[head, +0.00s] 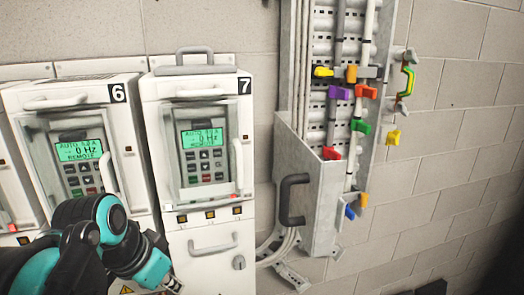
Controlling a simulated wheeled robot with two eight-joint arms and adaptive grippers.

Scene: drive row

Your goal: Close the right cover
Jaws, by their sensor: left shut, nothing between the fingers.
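The white drive cabinet marked 7 (153,120) stands at the right end of the drive row. My left gripper (172,284) is at the bottom edge, low in front of the cabinets, shut and empty, partly cut off. My right gripper is out of view.
A grey handle (182,62) tops cabinet 7, and a lower white handle (212,246) is on its front. A grey wall rack (308,185) with a black handle (289,200) and several coloured levers stands to the right. The block wall (440,160) further right is mostly bare.

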